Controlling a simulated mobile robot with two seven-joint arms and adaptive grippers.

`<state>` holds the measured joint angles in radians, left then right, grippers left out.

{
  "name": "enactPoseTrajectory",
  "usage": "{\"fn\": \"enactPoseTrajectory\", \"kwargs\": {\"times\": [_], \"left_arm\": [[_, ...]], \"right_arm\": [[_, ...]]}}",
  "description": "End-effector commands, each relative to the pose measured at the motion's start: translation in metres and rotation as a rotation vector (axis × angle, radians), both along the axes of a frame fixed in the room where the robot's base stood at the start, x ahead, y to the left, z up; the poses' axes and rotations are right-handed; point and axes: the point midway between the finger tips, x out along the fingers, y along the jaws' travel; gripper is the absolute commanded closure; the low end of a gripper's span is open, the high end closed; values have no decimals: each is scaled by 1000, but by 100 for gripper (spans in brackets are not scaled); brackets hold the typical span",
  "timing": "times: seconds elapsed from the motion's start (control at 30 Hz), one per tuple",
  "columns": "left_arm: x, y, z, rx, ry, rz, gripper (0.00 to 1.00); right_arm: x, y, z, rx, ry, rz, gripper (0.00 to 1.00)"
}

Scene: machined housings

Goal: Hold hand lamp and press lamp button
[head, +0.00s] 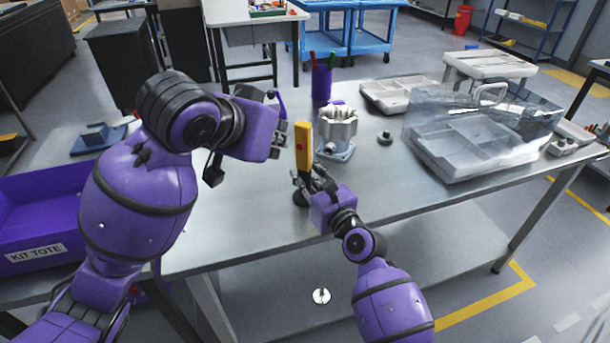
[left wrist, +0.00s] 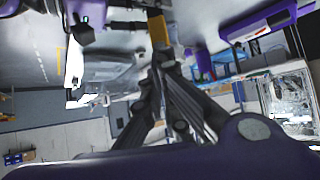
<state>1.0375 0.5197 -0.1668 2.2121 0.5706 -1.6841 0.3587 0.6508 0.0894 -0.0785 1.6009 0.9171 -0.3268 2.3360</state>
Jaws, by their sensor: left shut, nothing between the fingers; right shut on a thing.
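The hand lamp (head: 303,146) is a slim yellow and black body, upright above the front part of the metal table. My right gripper (head: 312,183) is shut on its lower part. My left gripper (head: 285,136) is shut and empty, just left of the lamp's yellow upper part. In the left wrist view the closed fingertips (left wrist: 160,58) meet close to the yellow lamp (left wrist: 157,30); I cannot tell whether they touch it. The lamp button cannot be made out in either view.
On the table (head: 245,205), a machined metal housing (head: 338,130) stands just right of the lamp. A purple cup (head: 321,82) is behind it, and a clear divided tray (head: 470,150) is at the right. A purple kit tote (head: 45,220) is at the left.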

Motion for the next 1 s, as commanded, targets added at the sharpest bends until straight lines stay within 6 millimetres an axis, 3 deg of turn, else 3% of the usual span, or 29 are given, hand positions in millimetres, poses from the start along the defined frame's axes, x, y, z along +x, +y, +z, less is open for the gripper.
{"fn": "enactPoseTrajectory", "kwargs": {"times": [0.27, 0.47, 0.63, 0.83, 1.0], "left_arm": [[12, -4, 0, -64, -28, 7, 100], [50, -10, 8, -286, -146, 39, 100], [82, 1, 20, -505, -287, 78, 100], [91, 1, 12, -744, -419, 78, 100], [85, 16, 4, -938, -543, 87, 100]], "right_arm": [[0, -1, -1, -2, 1, -1, 100], [0, -1, -2, -3, 1, -1, 100], [0, -1, -2, -3, 2, -2, 100], [0, -1, -2, -3, 2, -2, 100], [0, -1, -2, -3, 2, -2, 100]]}}
